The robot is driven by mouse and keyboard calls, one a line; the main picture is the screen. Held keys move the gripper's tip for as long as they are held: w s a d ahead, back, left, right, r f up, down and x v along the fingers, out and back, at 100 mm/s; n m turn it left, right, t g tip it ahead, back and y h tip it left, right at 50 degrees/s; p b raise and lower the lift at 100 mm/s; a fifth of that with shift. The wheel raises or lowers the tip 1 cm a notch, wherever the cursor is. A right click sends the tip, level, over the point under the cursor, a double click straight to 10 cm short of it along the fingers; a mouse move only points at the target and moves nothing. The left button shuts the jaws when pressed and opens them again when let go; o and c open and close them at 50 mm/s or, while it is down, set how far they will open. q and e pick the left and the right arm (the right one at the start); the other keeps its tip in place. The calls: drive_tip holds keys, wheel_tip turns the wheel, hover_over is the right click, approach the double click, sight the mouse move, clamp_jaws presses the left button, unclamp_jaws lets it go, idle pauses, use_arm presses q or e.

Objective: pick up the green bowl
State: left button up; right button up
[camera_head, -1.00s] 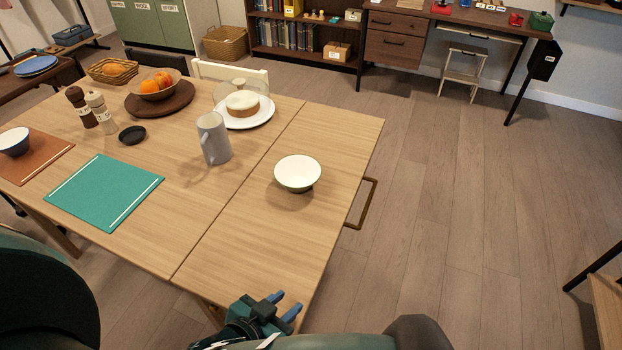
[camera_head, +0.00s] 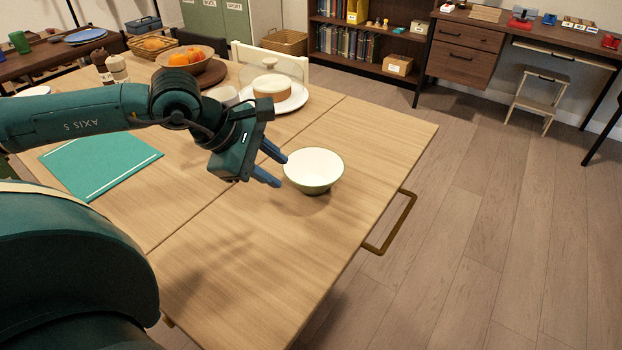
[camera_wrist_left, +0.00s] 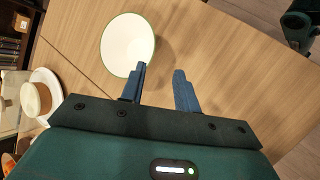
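The green bowl (camera_head: 313,171), white inside with a green outer side and rim, stands upright on the wooden table (camera_head: 260,250). It also shows in the left wrist view (camera_wrist_left: 127,44). My left gripper (camera_head: 281,167) is open, its two blue fingers pointing at the bowl's left side in the head view. In the left wrist view the gripper (camera_wrist_left: 160,75) has nothing between its fingers. One fingertip is at or very near the bowl's rim; I cannot tell whether it touches. My right gripper is not in view.
A cake under a glass dome on a white plate (camera_head: 291,101) stands behind the bowl. A fruit bowl (camera_head: 205,74) is farther back. A green mat (camera_head: 100,163) lies at the left. The table's near right part is clear. A brown handle (camera_head: 392,226) sticks out at its right edge.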

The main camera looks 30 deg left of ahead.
sight(306, 187)
use_arm(q)
drive_tip(key=shift+y, duration=0.5)
drive_tip(key=x, duration=0.2)
drive_tip(key=a+x, duration=0.1)
drive_tip(key=x, duration=0.4)
drive_tip(key=shift+w+a+f, duration=0.15)
drive_tip(key=shift+w+a, duration=0.1)
drive_tip(key=shift+w, duration=0.2)
drive_tip(key=shift+d+x, duration=0.15)
drive_tip(key=shift+x, duration=1.15)
drive_tip(key=shift+d+x, duration=0.15)
drive_tip(key=shift+x, duration=1.2)
drive_tip(key=shift+w, duration=0.1)
drive_tip(key=shift+c, duration=0.2)
clamp_jaws()
drive_tip(key=shift+r, duration=0.25)
